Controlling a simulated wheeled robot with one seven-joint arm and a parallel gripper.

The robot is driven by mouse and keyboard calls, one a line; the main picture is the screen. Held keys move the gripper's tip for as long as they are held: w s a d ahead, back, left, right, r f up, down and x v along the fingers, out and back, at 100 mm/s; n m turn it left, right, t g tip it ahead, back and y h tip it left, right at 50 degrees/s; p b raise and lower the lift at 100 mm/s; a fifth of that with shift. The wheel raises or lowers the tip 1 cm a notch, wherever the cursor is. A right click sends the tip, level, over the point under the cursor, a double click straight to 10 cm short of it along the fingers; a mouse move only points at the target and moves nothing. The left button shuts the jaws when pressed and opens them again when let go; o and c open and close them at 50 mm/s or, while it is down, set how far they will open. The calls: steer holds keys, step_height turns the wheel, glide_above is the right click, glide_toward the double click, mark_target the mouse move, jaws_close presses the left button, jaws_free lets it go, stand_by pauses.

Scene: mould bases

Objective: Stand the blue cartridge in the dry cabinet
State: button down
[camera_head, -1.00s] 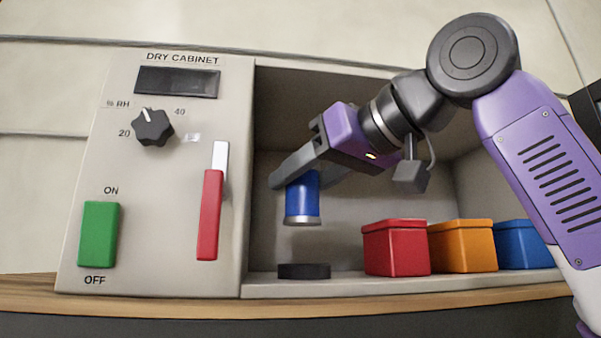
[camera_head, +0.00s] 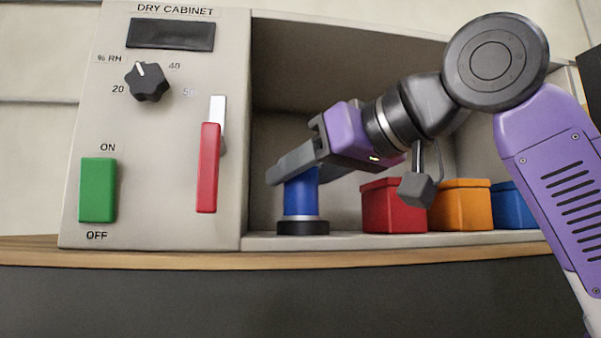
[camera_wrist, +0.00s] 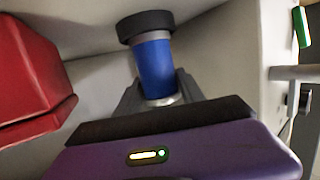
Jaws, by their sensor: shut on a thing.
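The blue cartridge (camera_head: 301,196) stands upright inside the dry cabinet (camera_head: 345,108), at the left of its open bay. Its silver lower rim meets the black round base (camera_head: 303,228) on the cabinet floor. My gripper (camera_head: 295,172) is shut on the cartridge's upper part, reaching in from the right. In the wrist view the cartridge (camera_wrist: 155,66) lies between the fingers, with the black base (camera_wrist: 146,24) at its far end. Whether it is fully seated in the base cannot be told.
A red box (camera_head: 394,208), an orange box (camera_head: 461,206) and a blue box (camera_head: 514,207) stand in a row to the right of the cartridge. The control panel (camera_head: 170,190) with knob, green switch and red lever is on the left.

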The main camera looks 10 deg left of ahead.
mark_target(315, 186)
steer(key=shift+f+b, duration=0.7)
steer(key=shift+f, duration=0.75)
steer(key=c, duration=0.6)
jaws_free()
steer(key=shift+w+a, duration=0.15)
steer(key=shift+s+d+r, duration=0.2)
steer(key=shift+d+r, duration=0.05)
steer(key=shift+r, duration=0.05)
steer(key=b+v, duration=0.2)
steer(key=v, duration=0.5)
steer(key=shift+s+d, duration=0.15)
